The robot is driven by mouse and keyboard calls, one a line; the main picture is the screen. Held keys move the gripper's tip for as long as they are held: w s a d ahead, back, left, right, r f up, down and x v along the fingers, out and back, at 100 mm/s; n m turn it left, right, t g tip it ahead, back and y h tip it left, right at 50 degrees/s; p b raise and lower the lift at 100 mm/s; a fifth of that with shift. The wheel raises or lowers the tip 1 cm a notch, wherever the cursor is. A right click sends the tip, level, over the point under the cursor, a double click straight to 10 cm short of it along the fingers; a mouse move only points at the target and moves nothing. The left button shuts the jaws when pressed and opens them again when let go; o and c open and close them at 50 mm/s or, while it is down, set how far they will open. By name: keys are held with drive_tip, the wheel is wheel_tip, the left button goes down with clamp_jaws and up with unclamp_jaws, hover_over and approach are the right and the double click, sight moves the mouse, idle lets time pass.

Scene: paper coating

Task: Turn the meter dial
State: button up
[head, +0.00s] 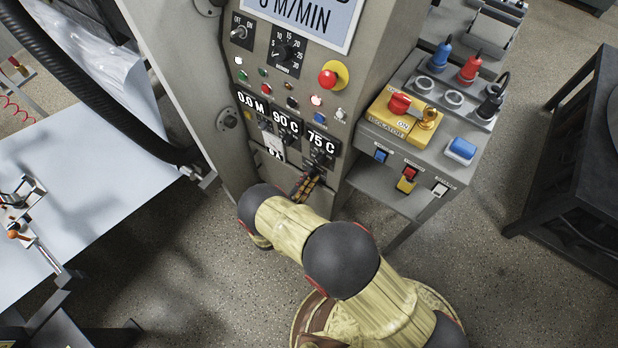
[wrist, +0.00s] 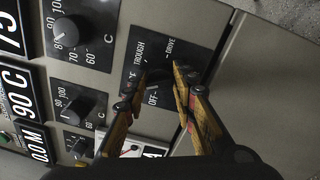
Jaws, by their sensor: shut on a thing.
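My gripper (wrist: 161,82) is closed around a dark knob (wrist: 158,77) on a black plate (wrist: 148,48) lettered TROUGH, DRIVE and OFF in the wrist view. The fingers hide much of this knob. In the head view my gripper (head: 307,186) is at the lower front of the grey machine panel, below the 75 C display (head: 321,143). A scaled dial (head: 287,51) with numbers up to 30 sits higher on the panel, away from my gripper. Three black knobs beside the number displays show in the wrist view: upper (wrist: 70,31), middle (wrist: 76,107) and lower (wrist: 80,148).
A red emergency button (head: 328,79) and small coloured lights sit above the displays. To the right is a side box with a yellow isolator switch (head: 405,112) and plugs. A dark frame (head: 575,165) stands far right. Open floor lies between.

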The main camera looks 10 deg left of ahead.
drive_tip(key=o, duration=0.8)
drive_tip(key=shift+s+d+f, duration=0.1)
drive_tip(key=shift+d+f, duration=0.05)
drive_tip(key=shift+f, duration=0.05)
drive_tip(key=o, duration=0.3)
drive_tip(key=shift+r, duration=0.1)
drive_tip(key=shift+o, duration=0.2)
drive_tip(key=v, duration=1.2)
